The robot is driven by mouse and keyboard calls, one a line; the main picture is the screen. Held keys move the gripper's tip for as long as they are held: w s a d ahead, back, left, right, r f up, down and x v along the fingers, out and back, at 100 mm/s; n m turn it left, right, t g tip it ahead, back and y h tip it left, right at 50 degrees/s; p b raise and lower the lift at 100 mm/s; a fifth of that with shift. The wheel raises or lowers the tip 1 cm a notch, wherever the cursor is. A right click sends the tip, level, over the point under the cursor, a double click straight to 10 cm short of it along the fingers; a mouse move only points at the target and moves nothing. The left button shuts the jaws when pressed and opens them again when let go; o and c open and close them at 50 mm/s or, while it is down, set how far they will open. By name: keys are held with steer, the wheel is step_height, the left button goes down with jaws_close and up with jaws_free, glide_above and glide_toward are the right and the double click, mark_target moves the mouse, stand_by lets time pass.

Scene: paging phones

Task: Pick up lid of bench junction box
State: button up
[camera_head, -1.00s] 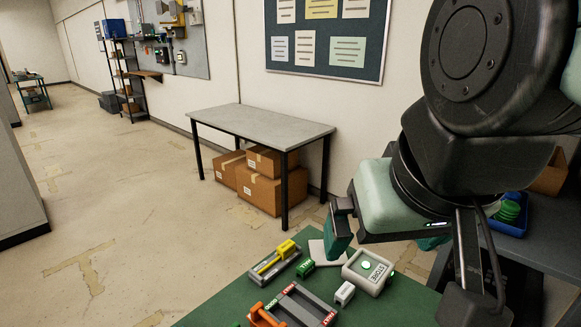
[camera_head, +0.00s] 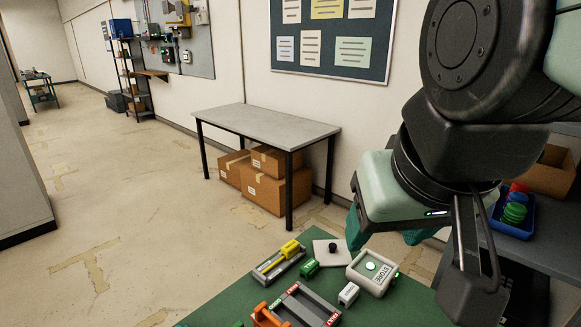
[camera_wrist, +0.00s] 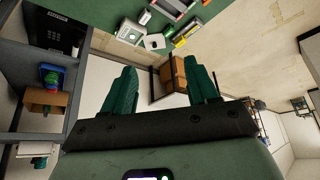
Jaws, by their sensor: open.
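A pale square plate with a black knob (camera_head: 321,256) lies at the back edge of the green bench top; it looks like the junction box lid. What is under it is hidden. It seems to show in the wrist view (camera_wrist: 155,45), near the mat edge. My gripper (camera_head: 388,236) is open and empty, with teal fingers above and to the right of the plate, apart from it. Both fingers show spread in the wrist view (camera_wrist: 163,68), with nothing between them.
A pale box marked STORE (camera_head: 361,283) with a green button stands right of the plate. A green block (camera_head: 310,267), a white block (camera_head: 348,293), a tray with a yellow part (camera_head: 268,272) and a grey rack (camera_head: 318,306) are close by. A blue bin (camera_head: 514,225) is at right.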

steer(key=w, duration=1.4)
steer(key=n+g+y, duration=0.1)
steer(key=n, duration=0.1)
glide_above(333, 244)
steer(key=s, duration=0.3)
steer(key=f, duration=3.7)
steer(key=shift+d, duration=0.25)
steer(key=shift+x, duration=2.85)
steer(key=shift+w, duration=0.1)
jaws_close()
